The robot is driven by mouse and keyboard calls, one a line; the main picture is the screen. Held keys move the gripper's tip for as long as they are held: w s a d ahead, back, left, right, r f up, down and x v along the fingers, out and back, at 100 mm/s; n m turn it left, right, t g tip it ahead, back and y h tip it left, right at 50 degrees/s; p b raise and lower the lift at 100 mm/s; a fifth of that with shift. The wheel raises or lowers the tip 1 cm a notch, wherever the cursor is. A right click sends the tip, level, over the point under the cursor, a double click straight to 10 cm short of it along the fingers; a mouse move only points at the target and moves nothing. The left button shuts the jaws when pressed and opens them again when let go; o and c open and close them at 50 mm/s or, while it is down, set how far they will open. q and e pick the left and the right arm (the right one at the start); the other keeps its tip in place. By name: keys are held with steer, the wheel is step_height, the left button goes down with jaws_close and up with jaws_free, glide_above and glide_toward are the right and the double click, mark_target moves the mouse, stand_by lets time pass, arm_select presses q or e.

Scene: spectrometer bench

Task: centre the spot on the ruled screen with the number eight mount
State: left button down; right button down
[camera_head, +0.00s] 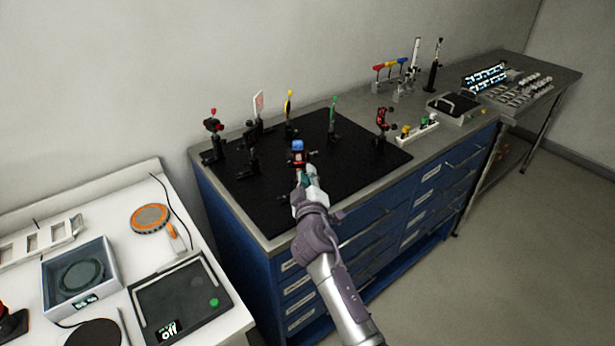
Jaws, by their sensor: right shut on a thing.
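My right gripper (303,176) reaches over the black optical board (345,170) from the front. It is shut at the near side of a small dark mount with a blue top (297,147), seemingly on its lower part. The gripper hides that part, and I cannot read a number on the mount. A white screen with reddish marks (258,103) stands upright at the back of the board. It is too small to show its rulings or a light spot. My left gripper is not in view.
Other posts stand on the board: a red-topped one (213,124), a yellow one (289,108), a green one (334,117) and a red-and-black mount (382,122). A white rack (416,129) lies right of the board. A white table (120,193) with instruments stands at left.

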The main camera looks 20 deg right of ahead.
steer(key=shift+r+n, duration=0.1)
steer(key=shift+n, duration=0.3)
steer(key=c, duration=1.1)
jaws_free()
steer(key=shift+w, duration=0.1)
steer(key=v, duration=1.2)
